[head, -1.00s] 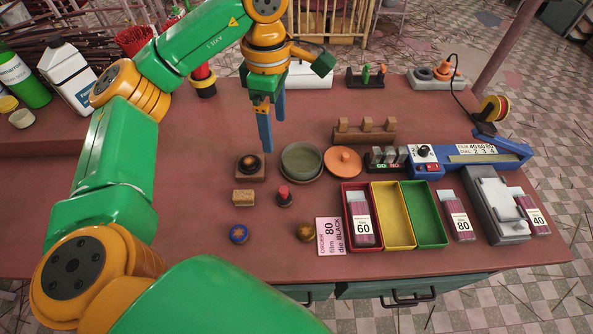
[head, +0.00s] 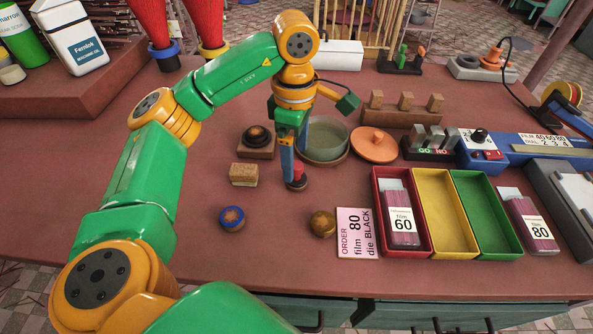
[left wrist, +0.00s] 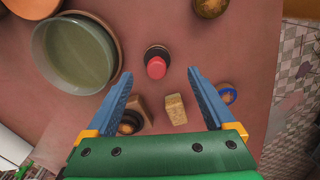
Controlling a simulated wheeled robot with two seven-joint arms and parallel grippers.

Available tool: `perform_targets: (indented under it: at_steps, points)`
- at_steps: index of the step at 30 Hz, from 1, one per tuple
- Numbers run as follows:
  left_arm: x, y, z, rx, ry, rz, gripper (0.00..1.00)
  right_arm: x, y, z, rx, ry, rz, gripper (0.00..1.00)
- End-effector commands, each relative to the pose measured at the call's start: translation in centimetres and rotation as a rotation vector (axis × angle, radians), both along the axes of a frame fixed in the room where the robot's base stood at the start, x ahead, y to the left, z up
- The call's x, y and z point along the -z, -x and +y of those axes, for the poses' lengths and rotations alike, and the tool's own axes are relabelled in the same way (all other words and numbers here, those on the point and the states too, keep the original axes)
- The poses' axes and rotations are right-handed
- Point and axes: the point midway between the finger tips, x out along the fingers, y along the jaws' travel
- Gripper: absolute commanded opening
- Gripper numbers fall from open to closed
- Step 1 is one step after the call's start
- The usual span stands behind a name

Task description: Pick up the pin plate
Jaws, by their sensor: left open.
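A small piece with a red knob on a dark round base (head: 298,176), which seems to be the pin plate, stands on the red-brown table. It also shows in the left wrist view (left wrist: 156,62), between and just beyond the fingertips. My left gripper (head: 293,168) is open and points down at this piece, with a blue finger partly in front of it. In the left wrist view the open fingers (left wrist: 159,73) have clear gaps to the knob on both sides. I cannot tell exactly how high the tips are. My right gripper is not in view.
A green bowl (head: 325,139) stands close behind the piece. A wooden block (head: 244,174), a dark round die on a wood base (head: 257,139), a blue knob (head: 232,217) and a brown knob (head: 322,223) lie around it. A red tray (head: 386,243) and order card (head: 357,233) are right.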

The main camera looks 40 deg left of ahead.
Motion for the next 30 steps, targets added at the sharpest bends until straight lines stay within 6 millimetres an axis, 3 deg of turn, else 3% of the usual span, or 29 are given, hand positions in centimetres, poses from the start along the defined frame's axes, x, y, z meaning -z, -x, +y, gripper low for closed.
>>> perform_targets:
  at_steps: [7,15,25,30]
  points:
    - [4.4,-0.3,0.2,0.0,-0.001,0.004,0.88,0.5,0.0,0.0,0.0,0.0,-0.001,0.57]
    - [5.1,-0.4,0.2,0.001,-0.001,0.0,0.88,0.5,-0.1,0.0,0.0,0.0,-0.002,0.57]
    - [5.0,-0.4,0.2,0.001,0.0,0.0,0.0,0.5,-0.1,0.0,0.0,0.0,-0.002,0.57]
    - [5.0,-0.4,0.2,0.001,0.0,0.0,0.0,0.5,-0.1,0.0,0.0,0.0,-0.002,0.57]
